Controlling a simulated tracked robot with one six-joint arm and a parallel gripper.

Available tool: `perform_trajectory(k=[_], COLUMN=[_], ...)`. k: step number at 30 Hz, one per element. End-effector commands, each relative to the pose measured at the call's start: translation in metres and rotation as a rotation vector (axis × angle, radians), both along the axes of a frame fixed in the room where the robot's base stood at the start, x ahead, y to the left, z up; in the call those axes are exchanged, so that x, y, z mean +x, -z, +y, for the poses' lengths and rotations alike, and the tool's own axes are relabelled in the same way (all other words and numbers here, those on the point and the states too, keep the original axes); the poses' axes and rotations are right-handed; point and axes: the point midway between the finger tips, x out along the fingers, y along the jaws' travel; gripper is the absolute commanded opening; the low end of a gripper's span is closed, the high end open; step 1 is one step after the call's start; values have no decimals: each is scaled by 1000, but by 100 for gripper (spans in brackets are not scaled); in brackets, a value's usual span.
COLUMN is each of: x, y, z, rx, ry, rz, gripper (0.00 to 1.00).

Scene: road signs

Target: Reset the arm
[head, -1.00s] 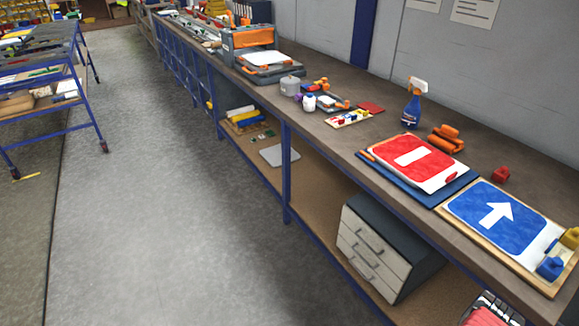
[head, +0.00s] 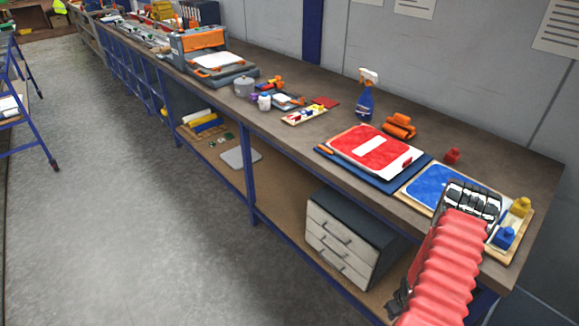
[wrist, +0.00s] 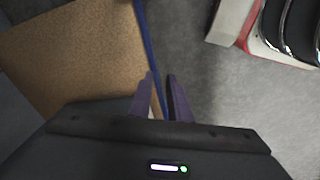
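My gripper (wrist: 160,76) shows in the wrist view with two dark purple fingers and a narrow gap between them. It is open and holds nothing. Beyond the fingers are a brown board surface (wrist: 75,50), a thin blue post (wrist: 147,35) and grey floor (wrist: 205,75). In the head view, my arm in its red ribbed sleeve rises at the lower right, in front of the workbench. It hides part of the sign with the white arrow on blue (head: 437,185). I cannot make out the gripper's fingers in the head view.
The long workbench (head: 335,115) carries a red sign (head: 360,142), a spray bottle (head: 366,100), orange rolls (head: 398,127), and blue (head: 504,237) and yellow (head: 520,207) pieces. Grey drawers (head: 335,240) stand on its lower shelf. The floor at left (head: 110,230) is clear.

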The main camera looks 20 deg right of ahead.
Motion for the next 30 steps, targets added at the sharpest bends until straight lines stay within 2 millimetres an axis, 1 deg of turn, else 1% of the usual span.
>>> perform_trajectory(k=[1, 8, 14, 18, 23, 30], x=[4, 11, 18, 22, 26, 30], y=[-16, -75, -128, -164, -204, -262], z=[0, 7, 19, 32, 49, 80], rx=[-4, -8, -10, -13, -13, -11], ry=[16, 101, 169, 211, 255, 309], rz=[15, 80, 123, 144, 163, 176], gripper=[17, 17, 17, 17, 17, 17])
